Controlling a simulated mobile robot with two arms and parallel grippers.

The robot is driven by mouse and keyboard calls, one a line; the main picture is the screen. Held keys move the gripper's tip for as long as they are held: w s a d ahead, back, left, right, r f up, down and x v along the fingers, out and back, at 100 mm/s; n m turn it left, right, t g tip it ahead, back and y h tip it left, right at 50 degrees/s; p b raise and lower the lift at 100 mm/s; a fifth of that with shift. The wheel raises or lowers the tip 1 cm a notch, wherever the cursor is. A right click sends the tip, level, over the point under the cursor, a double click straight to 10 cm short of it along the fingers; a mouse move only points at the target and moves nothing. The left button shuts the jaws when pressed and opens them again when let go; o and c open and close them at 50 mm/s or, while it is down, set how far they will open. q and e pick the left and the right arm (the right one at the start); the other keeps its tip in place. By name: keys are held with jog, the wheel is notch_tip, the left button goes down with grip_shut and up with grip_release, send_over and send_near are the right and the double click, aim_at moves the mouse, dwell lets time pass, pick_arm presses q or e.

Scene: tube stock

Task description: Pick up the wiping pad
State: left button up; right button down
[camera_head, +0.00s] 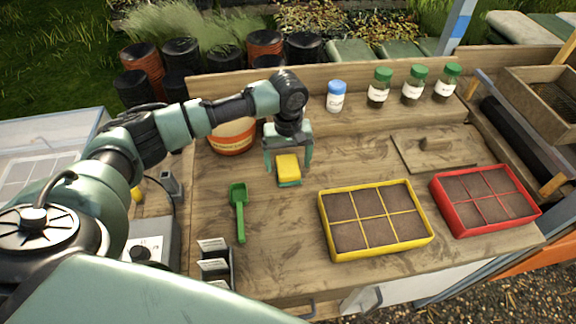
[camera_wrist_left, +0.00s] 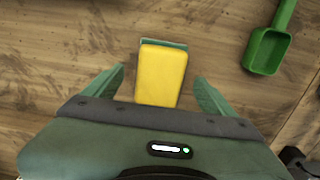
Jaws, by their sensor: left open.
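The wiping pad (camera_head: 288,168) is a yellow block with a green layer under it, lying on the wooden bench. It also shows in the left wrist view (camera_wrist_left: 162,75), between the two fingers. My left gripper (camera_head: 288,167) is open and points down over the pad, with one finger on each side. In the left wrist view my left gripper (camera_wrist_left: 158,85) shows a gap between each finger and the pad. My right gripper is not in view.
A green scoop (camera_head: 239,205) lies left of the pad. A yellow seed tray (camera_head: 327,222) and a red one (camera_head: 440,203) stand to the right. An orange-and-white tub (camera_head: 232,138) stands behind. Several jars (camera_head: 379,88) line the back shelf.

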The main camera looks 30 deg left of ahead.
aim_at(288, 164)
pick_arm(q)
jog(key=shift+f, duration=0.7)
jog(key=shift+w+f, duration=0.1)
jog(key=shift+f, duration=0.4)
jog(key=c, duration=1.5)
jog(key=shift+o, duration=0.2)
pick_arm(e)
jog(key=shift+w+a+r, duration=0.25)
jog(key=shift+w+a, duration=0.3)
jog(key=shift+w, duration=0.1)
pick_arm(q)
jog(key=shift+r, duration=0.1)
